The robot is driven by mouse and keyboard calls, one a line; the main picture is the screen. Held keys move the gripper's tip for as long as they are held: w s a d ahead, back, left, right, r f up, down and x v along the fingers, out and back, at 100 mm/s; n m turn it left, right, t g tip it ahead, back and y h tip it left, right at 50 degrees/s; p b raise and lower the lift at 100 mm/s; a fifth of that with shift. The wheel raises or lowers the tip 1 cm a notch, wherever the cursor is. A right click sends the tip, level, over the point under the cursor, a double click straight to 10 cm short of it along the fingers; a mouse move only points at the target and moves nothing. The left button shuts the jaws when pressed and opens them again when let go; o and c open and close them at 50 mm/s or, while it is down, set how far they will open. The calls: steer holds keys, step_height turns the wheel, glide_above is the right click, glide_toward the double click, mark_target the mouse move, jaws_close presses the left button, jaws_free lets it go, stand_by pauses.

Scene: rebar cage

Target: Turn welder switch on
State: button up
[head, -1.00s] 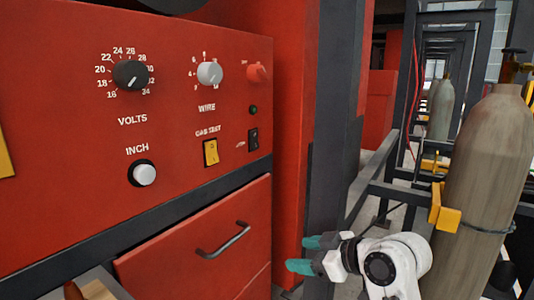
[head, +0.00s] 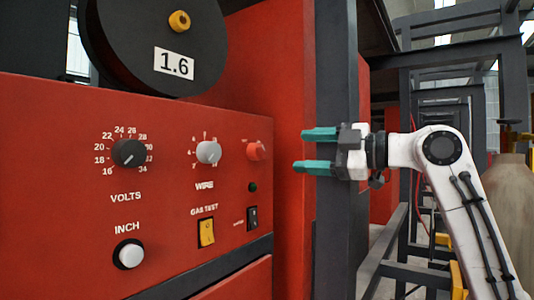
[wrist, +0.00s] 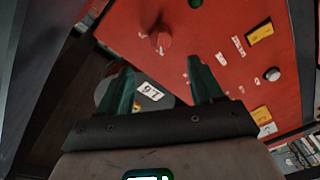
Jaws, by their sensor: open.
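The red welder panel (head: 60,170) fills the left of the head view. A red knob (head: 255,151) sits at its upper right. A black rocker switch (head: 252,217) with a small unreadable label is below it, under a green lamp (head: 252,187). I cannot tell the rocker's position. My gripper (head: 303,150) is open and empty, its teal fingers pointing left, right of the red knob in the picture and apart from the panel. In the wrist view the panel (wrist: 225,25) and a red knob (wrist: 160,40) show beyond my open fingers (wrist: 165,82).
The panel also has a black volts knob (head: 128,153), a grey wire knob (head: 208,152), a yellow gas-test switch (head: 206,232) and a white inch button (head: 130,255). A black reel (head: 150,45) stands above. A dark post (head: 338,90) rises behind my gripper.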

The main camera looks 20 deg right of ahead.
mark_target(265, 151)
steer(key=p+x, duration=0.1)
steer(key=x, duration=0.9)
steer(key=c, duration=1.1)
